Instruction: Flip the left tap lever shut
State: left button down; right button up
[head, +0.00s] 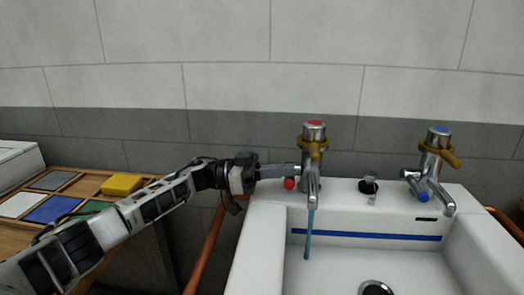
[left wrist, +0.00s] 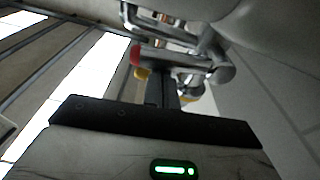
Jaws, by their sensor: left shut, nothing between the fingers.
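The left tap (head: 313,170) is chrome with a red cap on top. A brass-coloured lever (head: 315,148) sits below the cap and points toward me. A thin blue stream of water (head: 309,232) runs from its spout. A small red ball (head: 289,184) shows beside the tap's left side. My left gripper (head: 296,169) is shut and empty, its fingertips at the tap body's left side, below the lever. I cannot tell whether they touch. In the left wrist view the shut fingers (left wrist: 165,92) point at chrome tap parts (left wrist: 208,72). My right gripper is not in view.
The right tap (head: 434,170) has a blue cap, a brass lever and no visible stream. A small chrome fitting (head: 369,187) stands between the taps. The white sink (head: 262,240) lies below, with a drain (head: 376,288). A wooden tray (head: 95,185) with coloured blocks is left.

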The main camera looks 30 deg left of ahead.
pick_arm(q)
jog(key=shift+s+f, duration=0.1)
jog(key=shift+f, duration=0.15)
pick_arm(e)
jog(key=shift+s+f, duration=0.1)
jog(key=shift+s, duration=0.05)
pick_arm(q)
jog(key=shift+f+p, duration=0.15)
jog(key=shift+p, duration=0.15)
jog(key=shift+s+a, duration=0.1)
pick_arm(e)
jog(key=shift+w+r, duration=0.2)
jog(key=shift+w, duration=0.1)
pick_arm(q)
jog(key=b+v, duration=0.2)
jog(key=v, duration=0.8)
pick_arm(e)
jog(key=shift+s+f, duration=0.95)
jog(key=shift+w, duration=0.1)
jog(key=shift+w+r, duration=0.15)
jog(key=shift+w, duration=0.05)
